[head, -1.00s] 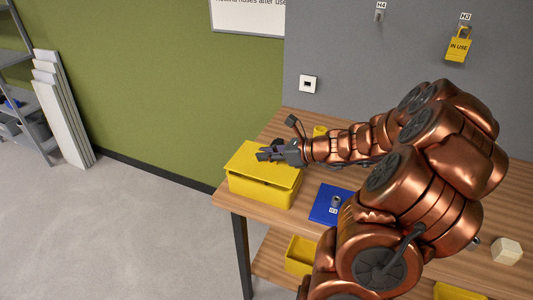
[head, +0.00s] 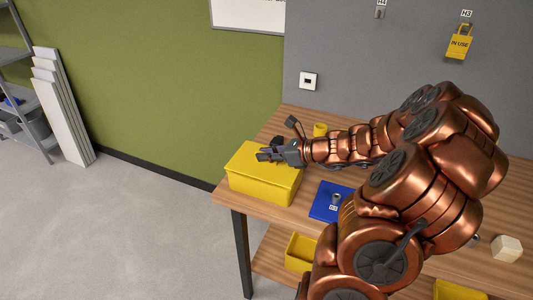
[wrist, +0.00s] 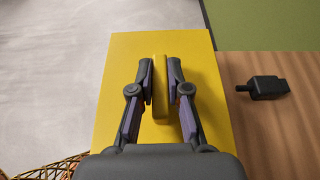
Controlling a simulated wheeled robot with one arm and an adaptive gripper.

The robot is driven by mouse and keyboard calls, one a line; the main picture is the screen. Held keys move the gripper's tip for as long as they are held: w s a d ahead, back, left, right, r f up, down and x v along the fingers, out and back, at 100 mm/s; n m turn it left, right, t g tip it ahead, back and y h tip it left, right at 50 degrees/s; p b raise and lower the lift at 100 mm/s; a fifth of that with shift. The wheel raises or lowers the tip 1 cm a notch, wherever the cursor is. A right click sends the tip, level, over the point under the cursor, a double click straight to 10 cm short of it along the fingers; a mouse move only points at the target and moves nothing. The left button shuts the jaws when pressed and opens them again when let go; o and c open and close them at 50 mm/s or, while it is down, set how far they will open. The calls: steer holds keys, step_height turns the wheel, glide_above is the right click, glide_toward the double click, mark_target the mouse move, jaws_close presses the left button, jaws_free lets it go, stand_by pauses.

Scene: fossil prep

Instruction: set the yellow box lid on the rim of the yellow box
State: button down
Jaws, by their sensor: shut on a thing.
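The yellow box (head: 262,191) stands at the left end of the wooden table. The yellow box lid (head: 248,164) lies flat over its top, and I see no gap between lid and box in the head view. My gripper (head: 264,155) is above the lid. In the wrist view my gripper (wrist: 160,88) is shut on the lid's raised yellow handle (wrist: 160,75), with a finger on each side. The lid (wrist: 205,65) fills the middle of that view and hides the box rim.
A blue mat (head: 322,206) with a small grey metal part (head: 336,199) lies right of the box. A yellow cup (head: 320,129) stands behind my arm. A black object (wrist: 267,87) lies beside the lid. Yellow trays (head: 300,252) sit on the lower shelf.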

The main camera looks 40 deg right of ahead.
mark_target(284, 166)
steer(key=c, duration=1.1)
jaws_free()
steer(key=shift+o, duration=0.2)
steer(key=p+v, duration=0.3)
steer(key=v, duration=0.3)
steer(key=shift+w, duration=0.1)
steer(key=shift+s+d+r, duration=0.15)
steer(key=shift+s+d, duration=0.1)
steer(key=shift+s, duration=0.25)
steer(key=shift+a, duration=0.1)
